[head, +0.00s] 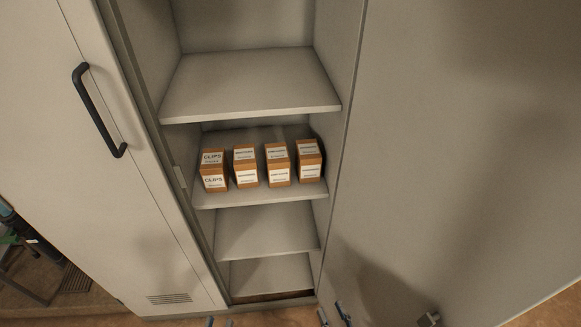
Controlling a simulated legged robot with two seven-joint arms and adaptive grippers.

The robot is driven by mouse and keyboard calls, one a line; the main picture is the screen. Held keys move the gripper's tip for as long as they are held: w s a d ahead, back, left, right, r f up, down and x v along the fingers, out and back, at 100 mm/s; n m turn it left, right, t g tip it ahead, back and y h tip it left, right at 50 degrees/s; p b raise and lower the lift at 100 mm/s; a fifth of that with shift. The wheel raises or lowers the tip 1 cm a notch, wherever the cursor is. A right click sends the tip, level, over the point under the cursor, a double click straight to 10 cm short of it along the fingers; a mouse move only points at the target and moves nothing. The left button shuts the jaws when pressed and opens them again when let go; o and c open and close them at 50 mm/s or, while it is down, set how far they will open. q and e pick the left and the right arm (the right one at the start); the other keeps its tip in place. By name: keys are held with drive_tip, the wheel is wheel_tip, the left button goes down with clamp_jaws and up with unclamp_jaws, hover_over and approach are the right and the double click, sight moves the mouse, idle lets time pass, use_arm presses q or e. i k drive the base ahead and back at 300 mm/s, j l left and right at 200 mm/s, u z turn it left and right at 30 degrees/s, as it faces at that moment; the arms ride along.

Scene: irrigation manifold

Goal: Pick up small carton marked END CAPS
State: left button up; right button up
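Four small orange-brown cartons with white labels stand in a row on the cabinet's middle shelf (262,196). The leftmost carton (214,171) reads CLIPS. The second (245,167), third (278,166) and rightmost (309,161) cartons have print too small to read surely, so I cannot tell which is marked END CAPS. My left gripper (220,322) barely shows at the bottom edge, with two fingertips apart. My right gripper (333,316) also shows at the bottom edge, its fingers apart and empty. Both are well below and apart from the cartons in the picture.
The cabinet's upper shelf (250,85) and lower shelves (266,232) are empty. A closed door with a black handle (99,110) is on the left. A large grey panel (455,150) borders the opening on the right. Dark items (40,255) sit at the far left.

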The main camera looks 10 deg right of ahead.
sight(277, 157)
drive_tip(key=i+j+z, duration=0.2)
drive_tip(key=j+z, duration=0.15)
drive_tip(key=z, duration=0.15)
drive_tip(key=i+j+z, duration=0.1)
drive_tip(key=j+z, duration=0.75)
drive_tip(key=z, duration=0.15)
drive_tip(key=i+j, duration=0.05)
